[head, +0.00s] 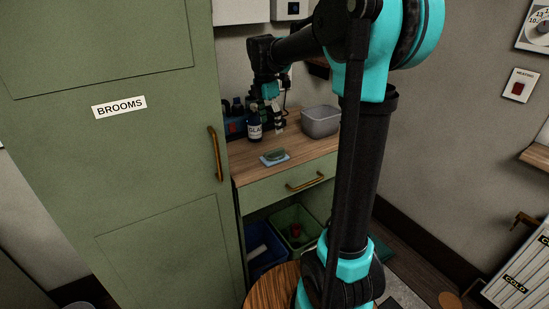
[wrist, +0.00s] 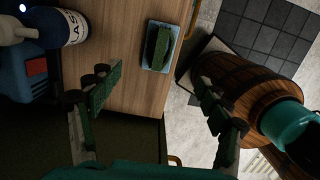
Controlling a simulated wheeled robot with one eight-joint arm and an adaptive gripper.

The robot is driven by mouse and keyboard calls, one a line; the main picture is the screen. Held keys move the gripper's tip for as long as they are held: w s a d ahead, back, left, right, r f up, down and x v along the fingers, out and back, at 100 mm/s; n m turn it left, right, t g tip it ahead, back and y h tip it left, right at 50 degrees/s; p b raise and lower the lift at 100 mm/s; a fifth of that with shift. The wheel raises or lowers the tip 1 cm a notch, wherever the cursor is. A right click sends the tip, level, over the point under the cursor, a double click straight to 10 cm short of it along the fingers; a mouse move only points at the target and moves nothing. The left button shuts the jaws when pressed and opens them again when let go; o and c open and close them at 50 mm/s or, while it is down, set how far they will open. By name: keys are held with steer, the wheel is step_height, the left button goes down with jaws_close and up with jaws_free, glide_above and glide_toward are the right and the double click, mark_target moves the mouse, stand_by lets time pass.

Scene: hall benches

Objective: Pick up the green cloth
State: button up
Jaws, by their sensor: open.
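A small dark green piece (head: 275,154), which looks like a folded cloth or a sponge, lies on a pale blue dish or pad (head: 284,161) near the front of the wooden counter. In the wrist view the green piece (wrist: 158,46) sits on the pale blue pad (wrist: 147,58), beyond my fingertips and between their lines. My gripper (head: 274,112) hangs above the counter, behind the green piece, near the bottle. In the wrist view my gripper (wrist: 158,96) is open, with nothing between its fingers. A dark green patch (head: 381,248) shows on the floor behind my arm; I cannot tell what it is.
A labelled bottle (head: 254,131) and a blue container (head: 234,128) stand at the counter's left; a grey tub (head: 320,122) stands at the back right. Below are a drawer (head: 278,188), a blue bin (head: 268,248) and a green bin (head: 296,224). A green brooms cupboard (head: 120,160) borders the left.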

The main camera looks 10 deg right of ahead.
mark_target(274, 151)
steer(key=f, duration=0.4)
steer(key=d+f, duration=0.1)
steer(key=f, duration=0.8)
steer(key=shift+w+d, duration=0.2)
steer(key=shift+w, duration=0.1)
steer(key=shift+c, duration=0.2)
steer(key=c, duration=1.1)
steer(key=shift+c, duration=0.2)
steer(key=shift+r, duration=0.15)
step_height(274, 151, up, 20)
